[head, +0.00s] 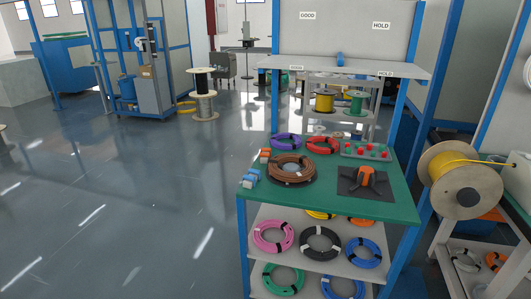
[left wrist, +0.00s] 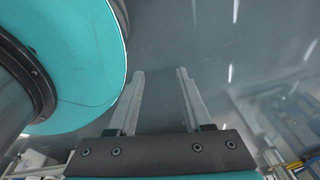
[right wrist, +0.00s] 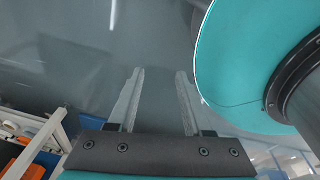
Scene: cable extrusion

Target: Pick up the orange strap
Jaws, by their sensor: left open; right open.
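Small orange pieces (head: 264,155), which look like straps, lie at the left edge of the green-topped workbench (head: 395,211) in the head view, behind similar blue pieces (head: 250,176). They are too small to make out in detail. A larger orange tool-like object (head: 366,175) sits on a black mat (head: 347,184) at the right of the bench top. My left gripper (left wrist: 160,71) is open and empty over grey floor in the left wrist view. My right gripper (right wrist: 160,71) is open and empty over floor in the right wrist view. Neither gripper shows in the head view.
A brown cable coil (head: 291,170), a purple coil (head: 286,141), a red coil (head: 322,145) and a grey tray with red pieces (head: 365,150) share the bench. Coils fill its lower shelves. A large yellow cable reel (head: 465,195) stands right. The floor at left is clear.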

